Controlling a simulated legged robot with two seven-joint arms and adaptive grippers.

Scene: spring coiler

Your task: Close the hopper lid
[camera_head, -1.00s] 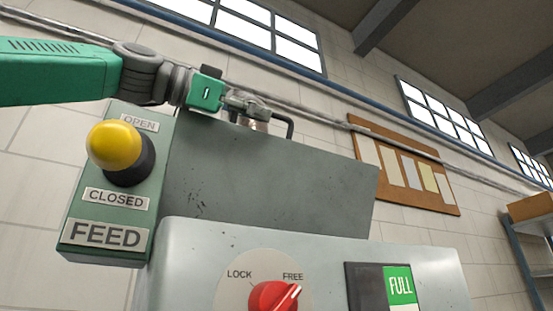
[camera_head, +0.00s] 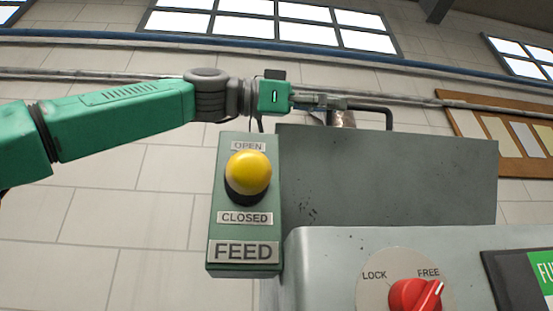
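A large flat grey panel (camera_head: 400,180), which looks like the raised hopper lid, stands upright behind the light grey machine housing (camera_head: 330,260). A dark bent bar handle (camera_head: 388,117) shows at its top edge. My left gripper (camera_head: 338,104) is at the handle's left part, just above the panel's top edge. Its fingers are small and overlap the handle, so whether they grip it is unclear. My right gripper is not in view.
A green FEED box (camera_head: 228,220) with a yellow knob (camera_head: 248,171) and OPEN and CLOSED labels stands left of the panel. A red LOCK/FREE knob (camera_head: 412,295) points toward FREE. A FULL sign (camera_head: 540,280) is at the right. A corkboard (camera_head: 465,125) hangs behind.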

